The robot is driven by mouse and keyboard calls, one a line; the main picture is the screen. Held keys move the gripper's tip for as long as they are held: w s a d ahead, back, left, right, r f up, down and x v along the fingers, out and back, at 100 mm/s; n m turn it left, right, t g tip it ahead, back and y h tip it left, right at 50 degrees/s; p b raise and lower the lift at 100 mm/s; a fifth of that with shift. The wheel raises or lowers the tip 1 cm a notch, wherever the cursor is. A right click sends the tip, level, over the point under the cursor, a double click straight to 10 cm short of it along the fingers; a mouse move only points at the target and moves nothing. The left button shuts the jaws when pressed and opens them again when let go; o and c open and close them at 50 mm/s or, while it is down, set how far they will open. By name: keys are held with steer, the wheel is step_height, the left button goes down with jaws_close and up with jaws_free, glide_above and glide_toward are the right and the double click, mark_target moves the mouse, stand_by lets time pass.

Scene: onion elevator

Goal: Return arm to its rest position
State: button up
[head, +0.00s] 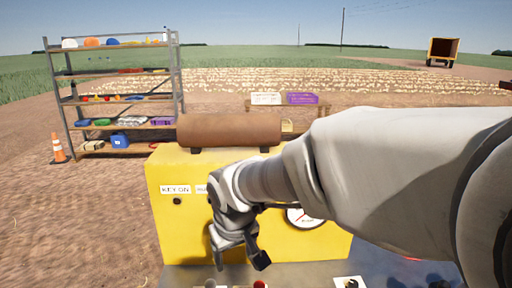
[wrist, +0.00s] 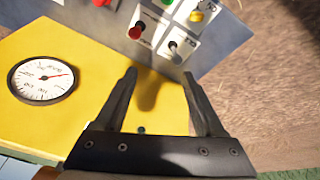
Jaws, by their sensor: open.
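My arm reaches in from the right of the head view, across the front of a yellow machine cabinet (head: 175,220). My gripper (head: 240,264) hangs at its end, pointing down, in front of the cabinet and above the control panel. In the wrist view my gripper (wrist: 162,80) has its two dark fingers spread apart with nothing between them. The yellow cabinet face (wrist: 60,110) lies behind the fingers. I cannot tell the exact gap between the fingers and the cabinet.
A control panel (wrist: 190,25) with a red knob (wrist: 135,31) and switches is close to the fingertips. A round gauge (wrist: 42,80) sits on the cabinet. A brown cylinder (head: 228,130) lies on top. A shelf rack (head: 120,100) and cone (head: 58,148) stand back left.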

steer(key=s+d+r+m+t, duration=0.1)
steer(key=s+d+r+m, duration=0.2)
steer(key=s+d, duration=0.4)
steer(key=s+d+r+m, duration=0.2)
steer(key=s+d, duration=0.6)
steer(key=d, duration=0.4)
steer(key=shift+s+r+m+t+h, duration=0.2)
steer(key=shift+r+m+t+h, duration=0.2)
steer(key=shift+r, duration=0.2)
steer(key=shift+a, duration=0.1)
stand_by(1.3)
